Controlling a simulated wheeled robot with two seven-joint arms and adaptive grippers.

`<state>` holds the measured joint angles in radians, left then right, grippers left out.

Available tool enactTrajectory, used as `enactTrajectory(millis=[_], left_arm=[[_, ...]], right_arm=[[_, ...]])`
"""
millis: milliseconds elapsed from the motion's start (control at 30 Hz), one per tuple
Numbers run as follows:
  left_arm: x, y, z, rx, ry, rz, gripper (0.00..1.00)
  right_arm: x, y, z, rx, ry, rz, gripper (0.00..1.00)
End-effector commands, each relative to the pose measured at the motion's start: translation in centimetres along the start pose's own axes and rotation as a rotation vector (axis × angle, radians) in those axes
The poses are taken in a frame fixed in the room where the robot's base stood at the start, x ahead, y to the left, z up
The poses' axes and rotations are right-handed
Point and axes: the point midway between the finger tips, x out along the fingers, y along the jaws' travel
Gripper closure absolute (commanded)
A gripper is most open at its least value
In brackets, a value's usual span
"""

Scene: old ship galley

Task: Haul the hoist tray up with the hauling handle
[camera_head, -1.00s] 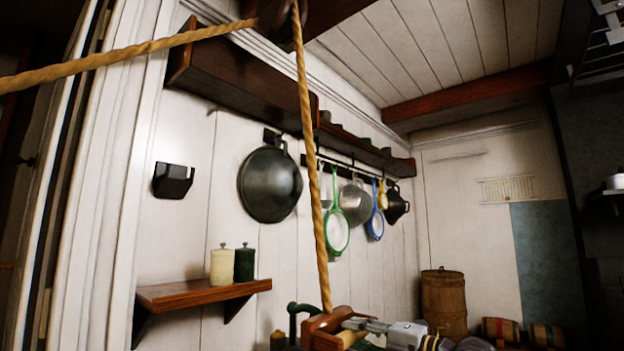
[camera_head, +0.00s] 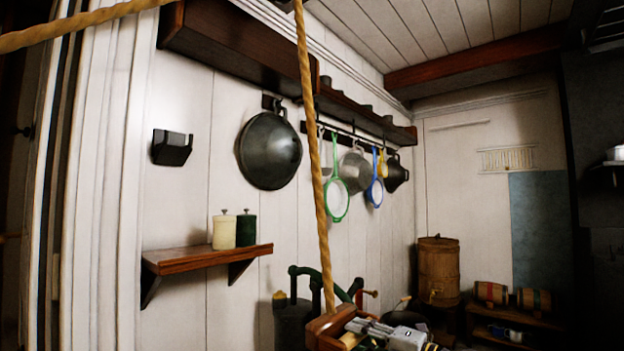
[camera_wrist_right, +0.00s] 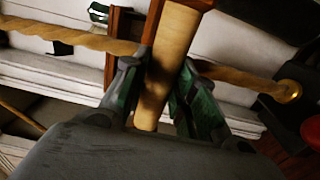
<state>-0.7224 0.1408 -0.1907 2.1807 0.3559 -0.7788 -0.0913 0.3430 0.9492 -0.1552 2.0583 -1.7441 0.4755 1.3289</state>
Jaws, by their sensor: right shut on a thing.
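The hauling handle (camera_head: 328,325) is a wooden piece at the lower middle of the head view, on the end of a thick tan rope (camera_head: 312,170) that hangs from above. My right gripper (camera_head: 362,334) is at the handle, low in the head view. In the right wrist view, the gripper's green-padded fingers (camera_wrist_right: 158,90) are shut on the handle's pale wooden bar (camera_wrist_right: 176,45), and the rope (camera_wrist_right: 70,38) passes behind them. Another rope length (camera_head: 75,24) runs off to the upper left. The hoist tray and my left gripper are not in view.
A wall shelf (camera_head: 205,258) with two canisters is left of the rope. A dark pan (camera_head: 270,150) and several utensils hang on the wall behind. A green-piped fixture (camera_head: 292,318) is close beyond the handle. A barrel (camera_head: 438,272) stands further right.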

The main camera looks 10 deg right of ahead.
Motion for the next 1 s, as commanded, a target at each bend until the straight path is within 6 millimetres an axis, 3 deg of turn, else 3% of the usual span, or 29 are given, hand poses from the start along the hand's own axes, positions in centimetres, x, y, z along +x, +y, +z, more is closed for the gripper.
enactTrajectory(millis=[33,233,733,1000], left_arm=[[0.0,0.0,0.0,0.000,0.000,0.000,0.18],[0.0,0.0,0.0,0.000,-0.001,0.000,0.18],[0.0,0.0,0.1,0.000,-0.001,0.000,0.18],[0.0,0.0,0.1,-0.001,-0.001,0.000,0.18]], right_arm=[[0.0,-1.4,-0.2,0.008,0.005,-0.016,1.00],[-0.1,-3.6,-0.1,0.007,0.006,-0.016,1.00],[-0.2,-4.3,0.0,0.006,0.005,-0.013,1.00],[-0.5,-7.1,0.1,0.008,0.005,-0.017,1.00]])
